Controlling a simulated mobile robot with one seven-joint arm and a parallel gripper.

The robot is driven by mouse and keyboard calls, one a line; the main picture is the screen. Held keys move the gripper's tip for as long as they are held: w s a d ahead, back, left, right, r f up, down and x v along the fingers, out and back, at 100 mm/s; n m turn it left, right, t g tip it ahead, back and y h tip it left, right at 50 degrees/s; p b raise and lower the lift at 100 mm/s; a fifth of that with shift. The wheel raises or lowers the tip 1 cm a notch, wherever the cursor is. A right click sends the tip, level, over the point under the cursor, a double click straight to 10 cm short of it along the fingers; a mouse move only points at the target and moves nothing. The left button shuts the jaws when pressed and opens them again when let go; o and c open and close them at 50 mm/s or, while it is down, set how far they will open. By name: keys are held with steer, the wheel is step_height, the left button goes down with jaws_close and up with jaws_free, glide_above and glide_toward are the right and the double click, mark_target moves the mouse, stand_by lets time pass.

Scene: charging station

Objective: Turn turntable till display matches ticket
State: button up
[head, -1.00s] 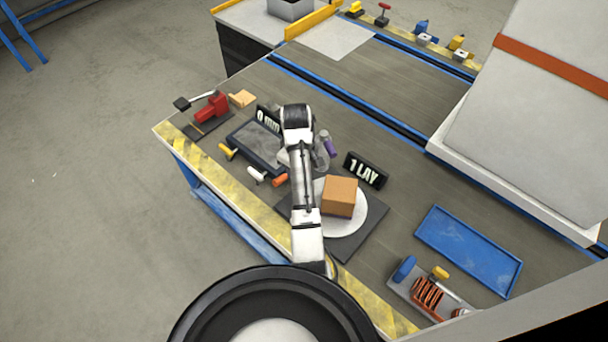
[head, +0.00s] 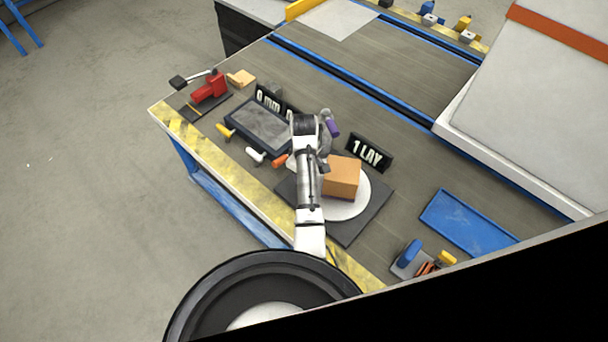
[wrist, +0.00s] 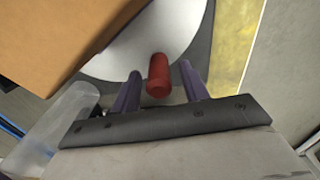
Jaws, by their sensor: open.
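The turntable is a white disc (head: 352,208) on a dark square base (head: 352,232). An orange-brown box (head: 343,173) stands on the disc; it also fills the upper left of the wrist view (wrist: 50,35). A red peg (wrist: 158,75) shows at the disc's rim in the wrist view; my arm hides it in the head view. My gripper (wrist: 160,82) is open, its purple fingers on either side of the peg with visible gaps. I cannot identify the ticket.
A dark-framed grey panel (head: 262,126) lies left of my arm, with another black sign (head: 268,99) behind it. Small-handled tools (head: 255,156) lie before the panel. A red clamp (head: 210,87) is far left. A blue tray (head: 468,223) lies right.

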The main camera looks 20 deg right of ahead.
steer(key=shift+f, duration=0.95)
steer(key=shift+c, duration=0.2)
jaws_close()
